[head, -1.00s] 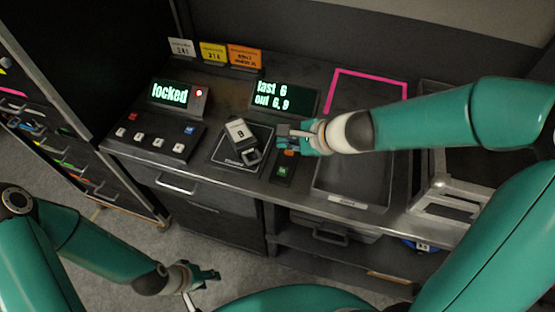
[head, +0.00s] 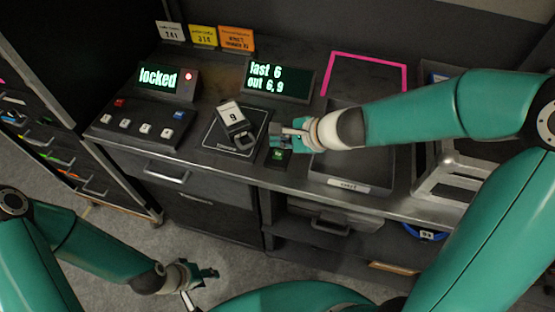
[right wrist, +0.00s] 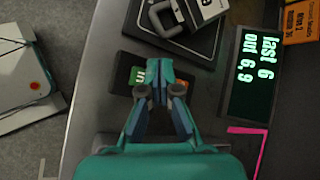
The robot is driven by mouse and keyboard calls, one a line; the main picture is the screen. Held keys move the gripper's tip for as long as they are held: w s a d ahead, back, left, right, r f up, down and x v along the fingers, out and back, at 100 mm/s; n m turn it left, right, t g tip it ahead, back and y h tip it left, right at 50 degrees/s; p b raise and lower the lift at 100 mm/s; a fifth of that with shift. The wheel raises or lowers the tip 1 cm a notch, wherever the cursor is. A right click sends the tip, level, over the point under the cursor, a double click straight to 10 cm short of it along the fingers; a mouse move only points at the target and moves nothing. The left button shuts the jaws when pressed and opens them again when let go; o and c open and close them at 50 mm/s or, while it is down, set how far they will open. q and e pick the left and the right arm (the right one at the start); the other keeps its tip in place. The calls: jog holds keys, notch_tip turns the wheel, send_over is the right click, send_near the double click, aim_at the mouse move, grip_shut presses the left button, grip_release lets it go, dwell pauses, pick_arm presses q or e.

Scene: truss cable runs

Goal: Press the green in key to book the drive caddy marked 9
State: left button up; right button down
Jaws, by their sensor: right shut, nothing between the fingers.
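The drive caddy marked 9 (head: 231,114) lies on a dark square pad (head: 212,143); its handle shows in the right wrist view (right wrist: 165,18). The green in key (head: 277,154) is on a small dark key block right of the pad. The key also shows in the right wrist view (right wrist: 140,75), partly covered by my fingertips. My right gripper (head: 277,130) is shut and empty over the key block; its tips (right wrist: 160,68) overlap the green key's edge. I cannot tell whether they touch it. My left gripper (head: 208,273) hangs low, away from the counter.
A display (head: 278,78) reads "last 6, out 6, 9". A box reading "locked" (head: 160,77) has a lit red lamp above a panel of keys (head: 140,128). An orange key (right wrist: 181,86) sits beside the green one. A dark tray (head: 345,176) lies to the right.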

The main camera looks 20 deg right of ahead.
notch_tip(320, 180, down, 2)
jog(key=shift+f+b, duration=0.1)
jog(key=shift+b, duration=0.6)
pick_arm(q)
notch_tip(320, 180, down, 2)
jog(key=shift+f, duration=0.15)
dwell(0.5)
jog(key=shift+f+b, duration=0.4)
jog(key=shift+f, duration=0.05)
pick_arm(e)
jog(key=shift+f, duration=0.3)
pick_arm(q)
jog(key=shift+f+b, duration=0.45)
jog(key=shift+b, duration=0.05)
pick_arm(e)
jog(key=shift+f, duration=0.4)
pick_arm(q)
jog(key=shift+r+p, duration=0.8)
pick_arm(e)
jog(key=shift+r, duration=0.85)
